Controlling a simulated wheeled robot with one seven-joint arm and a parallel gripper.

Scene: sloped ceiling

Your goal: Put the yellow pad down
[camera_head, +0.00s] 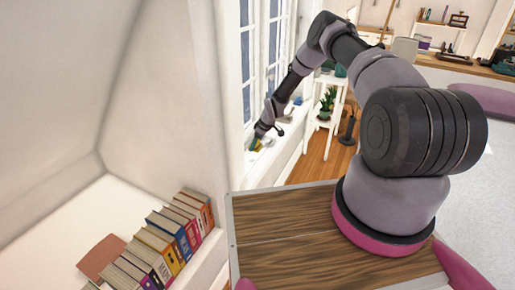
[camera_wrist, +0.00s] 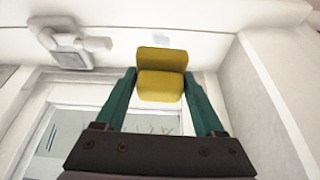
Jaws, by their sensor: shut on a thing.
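The yellow pad (camera_wrist: 161,86) is between the green fingertips of my gripper (camera_wrist: 161,80) in the wrist view. It looks like a small block with a fold or edge across its middle. My gripper is shut on it. In the head view my gripper (camera_head: 257,142) is at the end of the outstretched arm, by the white window sill (camera_head: 270,158). The yellow pad is small there and partly hidden by the gripper. I cannot tell whether the pad touches the sill.
Tall window panes (camera_head: 258,50) stand behind the arm. A white plant stand (camera_head: 309,128) with a green plant (camera_head: 327,102) is right of the gripper. A row of books (camera_head: 160,243) fills a ledge at the lower left. A window handle (camera_wrist: 70,42) shows in the wrist view.

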